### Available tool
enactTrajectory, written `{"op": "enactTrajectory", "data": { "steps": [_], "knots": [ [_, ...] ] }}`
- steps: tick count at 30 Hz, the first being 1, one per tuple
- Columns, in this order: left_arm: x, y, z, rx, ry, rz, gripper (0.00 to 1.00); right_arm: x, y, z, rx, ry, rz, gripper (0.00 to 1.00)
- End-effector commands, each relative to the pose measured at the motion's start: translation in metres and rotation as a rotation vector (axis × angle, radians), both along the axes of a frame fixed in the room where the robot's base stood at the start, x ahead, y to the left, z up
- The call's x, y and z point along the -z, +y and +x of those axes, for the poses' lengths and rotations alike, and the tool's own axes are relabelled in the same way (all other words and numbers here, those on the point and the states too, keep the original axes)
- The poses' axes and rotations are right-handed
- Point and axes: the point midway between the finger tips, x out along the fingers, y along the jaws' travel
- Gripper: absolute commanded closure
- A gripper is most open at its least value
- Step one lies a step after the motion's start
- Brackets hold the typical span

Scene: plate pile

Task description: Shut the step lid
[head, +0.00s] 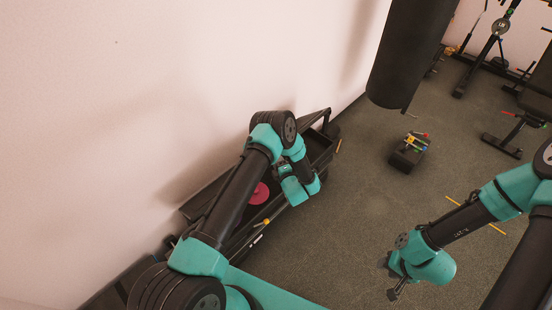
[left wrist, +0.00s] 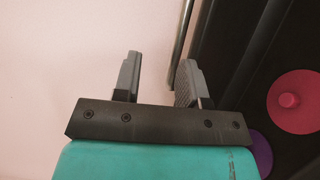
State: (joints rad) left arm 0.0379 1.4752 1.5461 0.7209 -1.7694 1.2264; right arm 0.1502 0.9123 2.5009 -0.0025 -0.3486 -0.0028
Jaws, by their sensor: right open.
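A long black step box (head: 322,150) stands on the floor along the wall, with its inside showing. Its dark lid (head: 203,197) appears raised along the wall side; my left arm hides much of it. A red plate (head: 259,193) lies inside and also shows in the left wrist view (left wrist: 292,100), beside a purple plate (left wrist: 262,153). My left gripper (left wrist: 158,72) is open and empty, with pale wall behind its fingers and a dark edge close to its right finger. My right gripper (head: 396,291) is open and empty above the floor, well right of the box.
A small black block (head: 407,157) with coloured items on top sits on the floor. A black punching bag (head: 408,50) hangs at the top. Gym equipment (head: 500,30) stands at the upper right. The floor between the box and my right arm is clear.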

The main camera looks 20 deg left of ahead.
Motion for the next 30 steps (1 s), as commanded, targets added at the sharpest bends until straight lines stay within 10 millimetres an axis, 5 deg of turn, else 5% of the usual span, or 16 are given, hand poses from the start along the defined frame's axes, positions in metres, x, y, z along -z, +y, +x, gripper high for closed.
{"op": "enactTrajectory", "data": {
  "steps": [30],
  "knots": [
    [0.019,-0.037,-0.036,0.001,0.001,-0.001,0.62,0.000,0.000,0.000,0.000,0.000,0.000,0.57]
  ]
}}
